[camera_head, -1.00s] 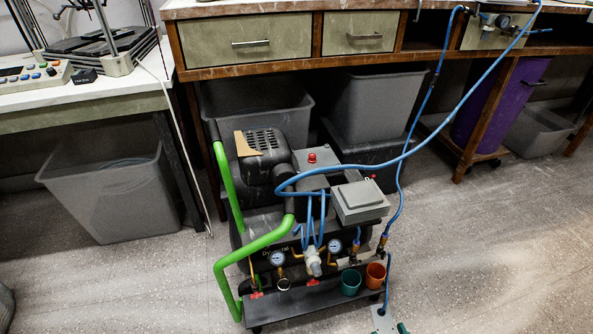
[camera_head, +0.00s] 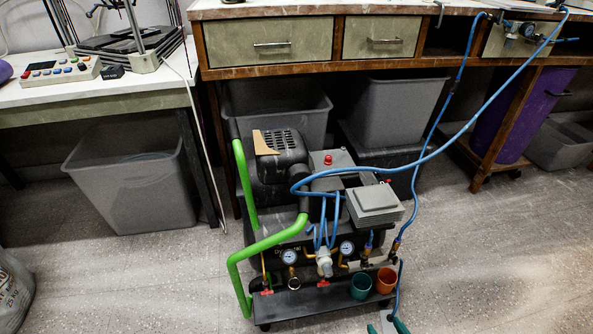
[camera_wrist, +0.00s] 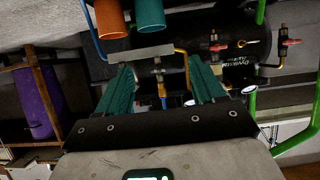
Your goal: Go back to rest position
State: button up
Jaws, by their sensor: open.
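My gripper (camera_head: 387,327) shows at the bottom edge of the head view, in front of the compressor, mostly cut off. In the wrist view my gripper (camera_wrist: 160,72) has two green fingers spread wide apart, with nothing held between them. The black compressor (camera_wrist: 228,38) lies beyond the fingers there. An orange cup (camera_head: 386,281) and a teal cup (camera_head: 361,286) stand side by side on the compressor's front shelf (camera_head: 318,300). The orange cup (camera_wrist: 111,18) and teal cup (camera_wrist: 150,14) also show in the wrist view, apart from the fingers.
The compressor (camera_head: 283,165) has a green handle (camera_head: 262,243) and a looping blue hose (camera_head: 452,142). A workbench (camera_head: 290,69) with grey bins (camera_head: 395,112) beneath stands behind. A grey bin (camera_head: 140,185) and a bucket (camera_head: 12,292) are at left. Floor is clear at right (camera_head: 500,260).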

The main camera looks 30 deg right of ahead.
jog(key=s+a+r+n+g+y, duration=0.2)
jog(key=s+a+r+g+y, duration=0.1)
jog(key=s+a+r+g, duration=0.75)
notch_tip(320, 180, up, 40)
jog(key=d+p, duration=0.1)
jog(key=p, duration=3.6)
jog(key=shift+s+d+g, duration=0.2)
jog(key=shift+d+g, duration=0.1)
jog(key=shift+g, duration=0.15)
jog(key=shift+c, duration=0.3)
